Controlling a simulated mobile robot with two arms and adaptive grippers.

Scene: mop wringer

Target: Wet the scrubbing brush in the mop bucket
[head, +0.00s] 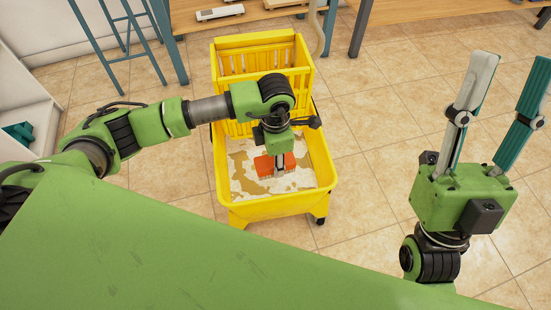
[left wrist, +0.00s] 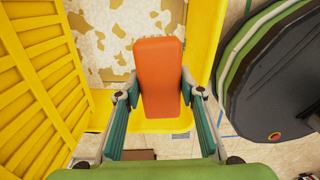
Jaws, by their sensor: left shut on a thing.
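The yellow mop bucket (head: 324,170) stands on the tiled floor in front of me, with foamy, brownish water (head: 240,170) in its open part. The scrubbing brush, an orange-red block (head: 264,166), is over the water area, inside the bucket's outline. My left gripper (head: 279,165) is shut on it from above. In the left wrist view the brush (left wrist: 158,70) sits between the fingers of my left gripper (left wrist: 158,92). Its bristles are hidden, and I cannot tell whether it touches the water. My right gripper (head: 516,75) is open and empty, right of the bucket.
The yellow slatted wringer (head: 264,60) rises at the bucket's far end. A blue metal frame (head: 124,30) stands at the back left, and a wooden table (head: 430,10) is at the back right. Floor is clear between the bucket and my right gripper.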

